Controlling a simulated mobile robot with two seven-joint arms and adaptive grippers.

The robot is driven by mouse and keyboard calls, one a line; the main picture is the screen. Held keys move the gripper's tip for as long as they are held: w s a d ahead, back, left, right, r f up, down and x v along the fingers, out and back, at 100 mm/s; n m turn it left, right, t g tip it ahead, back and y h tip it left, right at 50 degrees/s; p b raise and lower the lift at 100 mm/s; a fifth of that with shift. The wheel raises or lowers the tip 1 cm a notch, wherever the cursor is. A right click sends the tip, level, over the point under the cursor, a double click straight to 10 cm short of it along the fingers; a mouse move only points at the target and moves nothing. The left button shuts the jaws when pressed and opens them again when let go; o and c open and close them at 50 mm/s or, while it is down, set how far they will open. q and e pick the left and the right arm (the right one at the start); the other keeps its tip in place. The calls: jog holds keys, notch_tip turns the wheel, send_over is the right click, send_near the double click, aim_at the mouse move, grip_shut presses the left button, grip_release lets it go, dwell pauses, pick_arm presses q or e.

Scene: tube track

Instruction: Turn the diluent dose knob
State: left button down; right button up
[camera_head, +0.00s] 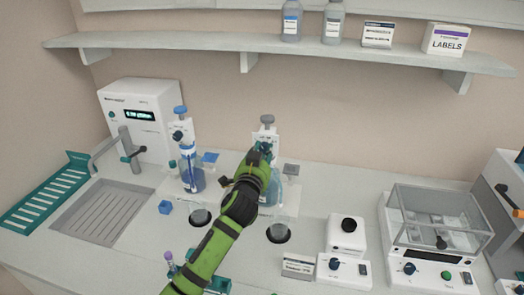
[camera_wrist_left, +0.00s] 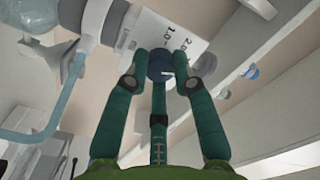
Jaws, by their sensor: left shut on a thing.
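My left gripper (camera_head: 263,153) reaches the front of the right-hand dispenser, a bottle unit with a grey top (camera_head: 267,119). The knob has a white mark and sits on a white plate (camera_wrist_left: 150,32) with printed numbers. In the head view my fingers and wrist mostly hide the knob and part of the bottle. My right gripper does not show.
A second dispenser with blue liquid (camera_head: 192,178) stands to the left. Glass beakers sit below both dispensers, one (camera_head: 199,215) at left and one (camera_head: 280,228) at right. A small device with a black top (camera_head: 346,236) and a glass-sided balance (camera_head: 437,222) stand at right. A shelf (camera_head: 290,48) runs above.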

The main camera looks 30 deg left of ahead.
pick_arm(q)
jog(key=shift+r, duration=0.45)
jog(key=c, duration=1)
grip_release()
jog(key=shift+f, duration=0.2)
jog(key=shift+s+d+f, duration=0.15)
jog(key=shift+s+f, duration=0.05)
jog(key=shift+s, duration=0.25)
jog(key=v, duration=1.1)
jog(key=shift+r, duration=0.2)
jog(key=shift+s+f, duration=0.1)
